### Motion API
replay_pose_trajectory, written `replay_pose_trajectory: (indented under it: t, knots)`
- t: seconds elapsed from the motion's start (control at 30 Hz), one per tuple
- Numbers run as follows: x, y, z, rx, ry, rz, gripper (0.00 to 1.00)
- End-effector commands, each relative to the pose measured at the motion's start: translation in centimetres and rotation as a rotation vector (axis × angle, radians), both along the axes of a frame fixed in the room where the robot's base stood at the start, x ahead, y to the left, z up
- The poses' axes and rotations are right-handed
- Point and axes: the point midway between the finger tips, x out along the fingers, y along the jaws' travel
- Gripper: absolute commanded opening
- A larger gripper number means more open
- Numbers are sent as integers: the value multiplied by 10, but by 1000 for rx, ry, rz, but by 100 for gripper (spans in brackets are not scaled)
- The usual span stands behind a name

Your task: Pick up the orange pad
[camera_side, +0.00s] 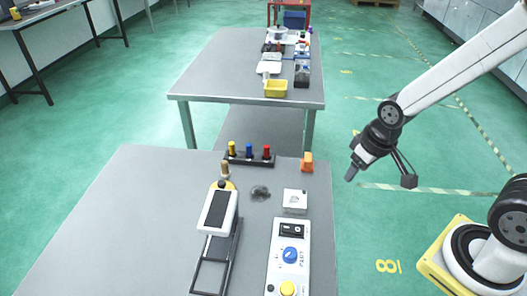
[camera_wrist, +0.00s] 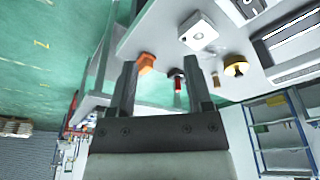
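The orange pad (camera_side: 307,162) is a small orange block at the far right corner of the near grey table (camera_side: 110,215). In the wrist view the orange pad (camera_wrist: 146,62) shows beyond the fingers, just right of the left finger's tip. My gripper (camera_side: 380,177) is open, with its two fingers spread wide and nothing between them. It hangs to the right of the table's edge, apart from the orange pad. In the wrist view my gripper (camera_wrist: 162,62) also shows both fingers apart.
Left of the orange pad stands a rack (camera_side: 248,160) with yellow, blue and red pegs. A white square block (camera_side: 295,200), a dark clear disc (camera_side: 260,193), a control panel (camera_side: 289,258) and a white-topped device (camera_side: 218,208) are nearer. A second table (camera_side: 215,75) stands behind.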

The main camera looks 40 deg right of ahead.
Motion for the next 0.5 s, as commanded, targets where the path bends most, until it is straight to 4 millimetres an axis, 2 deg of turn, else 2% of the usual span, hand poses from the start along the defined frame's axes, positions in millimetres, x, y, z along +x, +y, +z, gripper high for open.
replay_pose_trajectory:
  t: [0.03, 0.1, 0.5]
  knots:
    - [0, 0, 0, 0, 0, 0, 83]
    - [0, 0, 0, 0, 0, 0, 100]
    - [5, -1, -1, 1, 4, 17, 100]
